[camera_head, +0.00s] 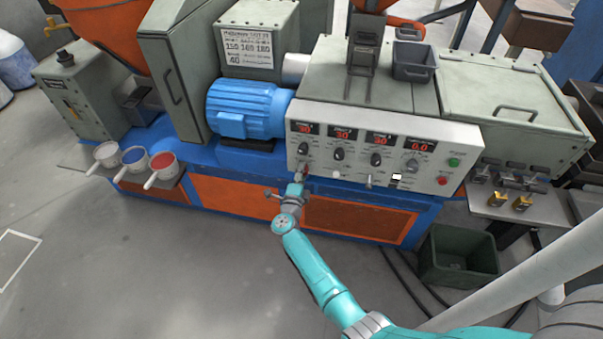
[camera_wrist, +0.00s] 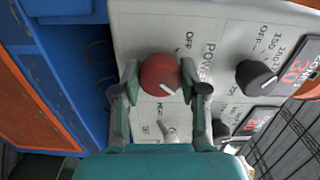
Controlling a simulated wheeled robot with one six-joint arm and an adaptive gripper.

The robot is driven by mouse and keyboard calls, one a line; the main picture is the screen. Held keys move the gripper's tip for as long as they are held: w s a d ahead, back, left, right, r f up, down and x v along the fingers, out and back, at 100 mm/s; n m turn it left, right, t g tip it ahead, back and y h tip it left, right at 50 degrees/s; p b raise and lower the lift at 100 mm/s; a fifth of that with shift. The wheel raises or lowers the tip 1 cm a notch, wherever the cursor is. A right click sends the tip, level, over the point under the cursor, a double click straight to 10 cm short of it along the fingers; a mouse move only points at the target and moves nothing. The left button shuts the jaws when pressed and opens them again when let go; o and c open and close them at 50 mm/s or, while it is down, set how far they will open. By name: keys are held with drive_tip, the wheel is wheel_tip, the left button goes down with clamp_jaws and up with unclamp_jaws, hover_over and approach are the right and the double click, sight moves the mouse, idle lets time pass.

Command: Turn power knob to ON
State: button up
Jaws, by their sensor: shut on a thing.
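The red power knob (camera_wrist: 158,73) sits on the pale control panel (camera_wrist: 215,30) beside the printed word POWER. An OFF label is printed above the knob in the wrist view. The knob has a short white mark near its lower right edge in that view. My gripper (camera_wrist: 164,86) is shut on the knob, one finger on each side. In the head view my gripper (camera_head: 300,177) reaches the panel's lower left part, and the knob there is mostly hidden. The label below the knob is hard to read.
A black knob (camera_wrist: 256,77) stands right of the power knob in the wrist view, and a pale lever (camera_wrist: 167,130) stands below it. The head view shows a blue motor (camera_head: 245,108), lit red displays, and a green crate (camera_head: 458,255) on the floor.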

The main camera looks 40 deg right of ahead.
drive_tip(key=shift+m, duration=0.5)
drive_tip(key=o, duration=1.1)
drive_tip(key=shift+o, duration=0.2)
drive_tip(key=v, duration=1.2)
drive_tip(key=shift+s, duration=0.1)
